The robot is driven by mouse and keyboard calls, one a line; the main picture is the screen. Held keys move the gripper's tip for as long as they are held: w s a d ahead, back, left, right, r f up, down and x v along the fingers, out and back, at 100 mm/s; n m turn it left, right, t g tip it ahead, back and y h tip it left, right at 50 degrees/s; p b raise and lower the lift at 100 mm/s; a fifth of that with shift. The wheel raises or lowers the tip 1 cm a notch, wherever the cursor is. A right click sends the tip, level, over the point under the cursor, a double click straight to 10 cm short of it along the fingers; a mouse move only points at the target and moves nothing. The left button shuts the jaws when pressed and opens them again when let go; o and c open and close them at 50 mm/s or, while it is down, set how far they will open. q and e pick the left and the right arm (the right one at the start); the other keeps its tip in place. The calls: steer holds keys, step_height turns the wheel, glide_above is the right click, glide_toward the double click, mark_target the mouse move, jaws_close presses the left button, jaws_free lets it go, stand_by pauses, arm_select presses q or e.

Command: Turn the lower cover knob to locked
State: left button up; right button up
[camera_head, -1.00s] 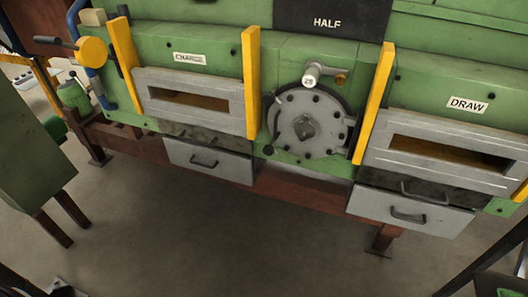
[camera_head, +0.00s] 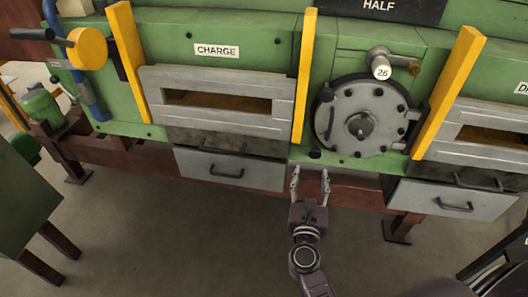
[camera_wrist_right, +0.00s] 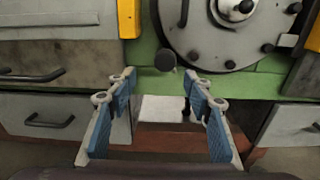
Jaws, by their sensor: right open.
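The round grey cover (camera_head: 362,116) with dark bolts around its rim sits on the green furnace front. A small black knob (camera_head: 315,154) is at its lower left edge; I take this as the lower cover knob. It also shows in the right wrist view (camera_wrist_right: 165,60), above the middle of the gap between my fingers. I cannot read its turn position. My right gripper (camera_head: 310,172) is open and empty, pointing up just below this knob, apart from it in the picture. In the right wrist view its blue-padded fingers (camera_wrist_right: 158,84) stand wide apart. My left gripper is out of view.
Yellow upright bars (camera_head: 305,75) and (camera_head: 448,92) flank the cover. The CHARGE slot door (camera_head: 215,120) and a grey drawer (camera_head: 230,170) are to the left. Open floor lies below.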

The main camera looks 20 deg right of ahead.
mark_target(315, 155)
steer(key=shift+m, duration=0.6)
steer(key=w+d, duration=0.1)
steer(key=w+d+r+p, duration=0.1)
steer(key=d, duration=0.1)
steer(key=shift+w, duration=0.4)
steer(key=x, duration=0.2)
steer(key=shift+w+p, duration=0.35)
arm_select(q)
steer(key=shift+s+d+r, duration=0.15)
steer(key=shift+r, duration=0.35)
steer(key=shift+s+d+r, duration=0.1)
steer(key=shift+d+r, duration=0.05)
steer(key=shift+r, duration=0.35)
arm_select(e)
steer(key=shift+w+d+f, duration=0.15)
steer(key=shift+w+d, duration=0.3)
steer(key=shift+w, duration=0.1)
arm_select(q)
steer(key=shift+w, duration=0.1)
arm_select(e)
steer(key=c, duration=1.2)
